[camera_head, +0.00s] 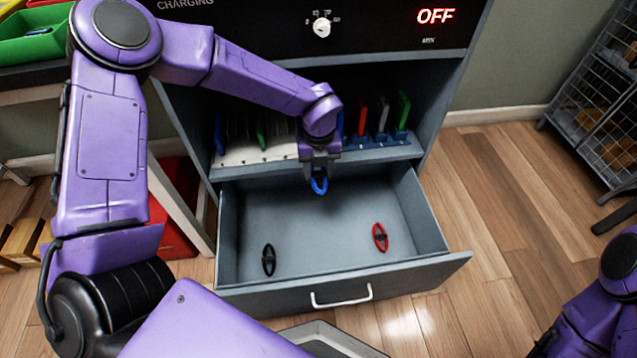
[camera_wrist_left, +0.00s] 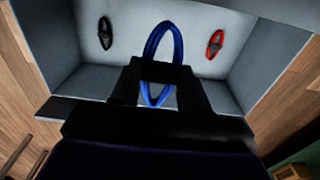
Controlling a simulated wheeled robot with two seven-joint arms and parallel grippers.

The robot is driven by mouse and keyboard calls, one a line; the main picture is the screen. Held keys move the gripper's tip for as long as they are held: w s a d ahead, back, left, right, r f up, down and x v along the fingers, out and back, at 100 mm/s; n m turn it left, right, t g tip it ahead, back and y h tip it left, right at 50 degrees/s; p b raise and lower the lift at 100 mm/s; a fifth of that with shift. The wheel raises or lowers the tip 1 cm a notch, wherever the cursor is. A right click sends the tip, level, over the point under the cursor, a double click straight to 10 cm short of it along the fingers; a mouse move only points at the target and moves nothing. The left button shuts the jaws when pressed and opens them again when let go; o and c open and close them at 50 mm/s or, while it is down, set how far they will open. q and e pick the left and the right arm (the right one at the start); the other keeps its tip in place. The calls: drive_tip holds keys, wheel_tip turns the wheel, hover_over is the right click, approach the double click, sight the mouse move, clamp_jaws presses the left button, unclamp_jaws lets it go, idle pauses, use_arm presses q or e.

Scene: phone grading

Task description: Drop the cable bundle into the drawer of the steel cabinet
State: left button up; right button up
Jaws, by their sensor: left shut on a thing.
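My left gripper (camera_head: 319,172) is shut on a blue cable bundle (camera_head: 319,186). It holds the bundle above the back part of the open drawer (camera_head: 343,292) of the steel cabinet (camera_head: 437,95). In the left wrist view the blue cable bundle (camera_wrist_left: 164,42) sticks out beyond the dark fingers (camera_wrist_left: 158,85), with the drawer floor behind it. A black cable bundle (camera_head: 268,260) lies in the drawer at the left, and a red cable bundle (camera_head: 380,237) lies at the right. My right arm shows at the lower right, but its gripper is out of view.
Above the drawer, a shelf (camera_head: 375,154) holds several upright phones in racks. The control panel with a white knob (camera_head: 321,27) reads OFF. A green bin (camera_head: 35,35) stands at the upper left, a wire rack (camera_head: 600,110) at the right. The drawer's middle is bare.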

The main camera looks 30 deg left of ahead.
sight(318, 172)
use_arm(q)
drive_tip(key=shift+f+n, duration=0.2)
drive_tip(key=shift+n, duration=0.1)
wheel_tip(318, 172, down, 6)
drive_tip(key=b, duration=0.5)
drive_tip(key=shift+r, duration=0.2)
drive_tip(key=o, duration=1.1)
wheel_tip(318, 172, up, 11)
drive_tip(key=p, duration=0.4)
drive_tip(key=shift+f, duration=0.2)
